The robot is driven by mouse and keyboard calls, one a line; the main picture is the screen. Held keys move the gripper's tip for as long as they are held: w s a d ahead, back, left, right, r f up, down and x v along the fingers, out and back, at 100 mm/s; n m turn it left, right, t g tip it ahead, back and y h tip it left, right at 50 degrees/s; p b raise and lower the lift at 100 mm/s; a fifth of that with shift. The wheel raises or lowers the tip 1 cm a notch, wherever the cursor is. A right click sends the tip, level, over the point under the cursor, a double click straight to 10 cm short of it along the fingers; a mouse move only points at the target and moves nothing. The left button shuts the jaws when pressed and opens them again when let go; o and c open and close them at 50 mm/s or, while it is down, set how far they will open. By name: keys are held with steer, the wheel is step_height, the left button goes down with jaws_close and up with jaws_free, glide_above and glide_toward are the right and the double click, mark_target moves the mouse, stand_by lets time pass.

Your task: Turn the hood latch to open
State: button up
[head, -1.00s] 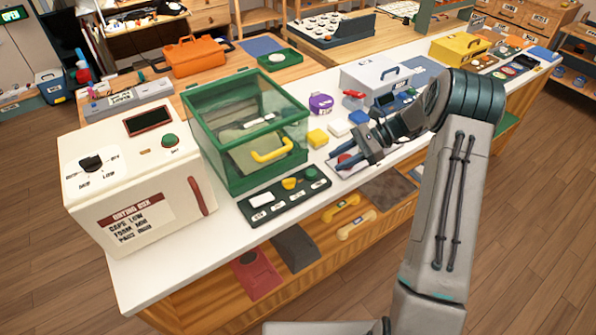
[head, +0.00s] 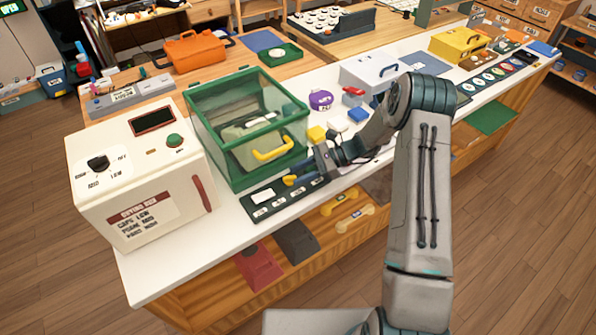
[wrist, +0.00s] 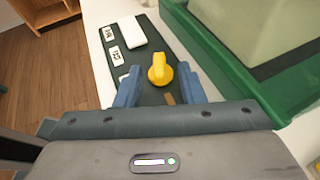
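The hood latch appears to be the yellow knob (wrist: 160,70) on the dark control panel (wrist: 146,38) in front of the green-framed clear hood (head: 247,125). In the head view the yellow knob (head: 289,180) is partly covered by my gripper (head: 303,176). In the wrist view my gripper (wrist: 157,78) is open, with one blue finger on each side of the knob and a visible gap on both sides. I cannot tell how deep the fingertips reach. The hood has a yellow handle (head: 273,149) on its front and looks closed.
A cream box (head: 140,180) with a red handle stands left of the hood. Small yellow (head: 316,134), white and blue blocks and a purple item (head: 320,100) lie to the right.

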steer(key=shift+s+a+f, duration=0.1)
steer(key=shift+a+f, duration=0.15)
steer(key=shift+a, duration=0.2)
jaws_close()
steer(key=b, duration=0.1)
steer(key=n+g+b, duration=0.2)
steer(key=shift+w+a+f+h, duration=0.1)
steer(key=shift+w+f+h, duration=0.15)
steer(key=shift+w+h, duration=0.15)
steer(key=shift+w+r+n+g+h+b, duration=0.15)
steer(key=shift+n+g+h+b, duration=0.25)
steer(key=shift+n+g, duration=0.3)
steer(key=shift+s+r+n+g+h+b, duration=0.15)
steer(key=shift+n+g+h+b, duration=0.15)
steer(key=shift+n+g+b, duration=0.4)
steer(key=shift+w, duration=0.1)
jaws_free()
